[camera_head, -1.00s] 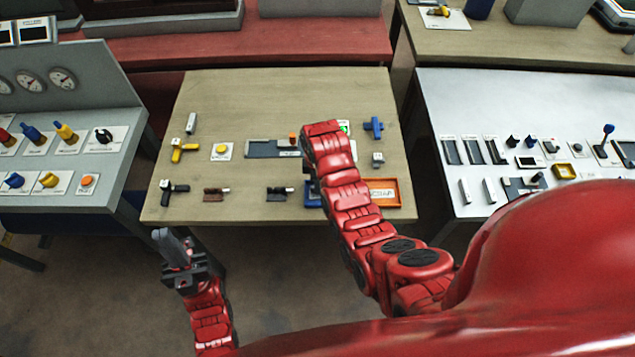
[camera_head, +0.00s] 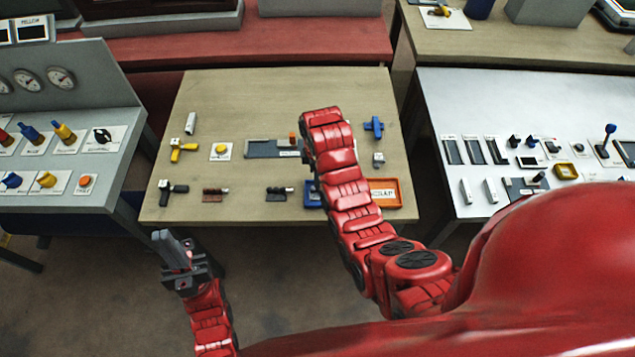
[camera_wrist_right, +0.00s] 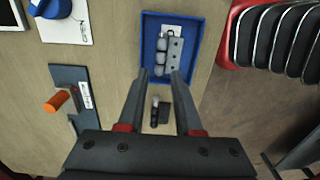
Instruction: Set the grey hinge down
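The grey hinge (camera_wrist_right: 175,50) lies in the blue tray (camera_wrist_right: 148,52), beside a white label inside it. My right gripper (camera_wrist_right: 160,75) is over the tray's near edge in the right wrist view. Its fingers are apart, with the tips by the hinge's lower end; I see no grip on it. In the head view the blue tray (camera_head: 313,197) is mostly hidden behind my right arm, and the right gripper is hidden. My left gripper (camera_head: 172,243) hangs in front of the table's left front edge; its finger gap is unclear.
A dark hinge (camera_head: 279,193) and a brown one (camera_head: 215,194) lie left of the tray. An orange tray (camera_head: 392,188) stands right of it. Valve handles line the table's left side.

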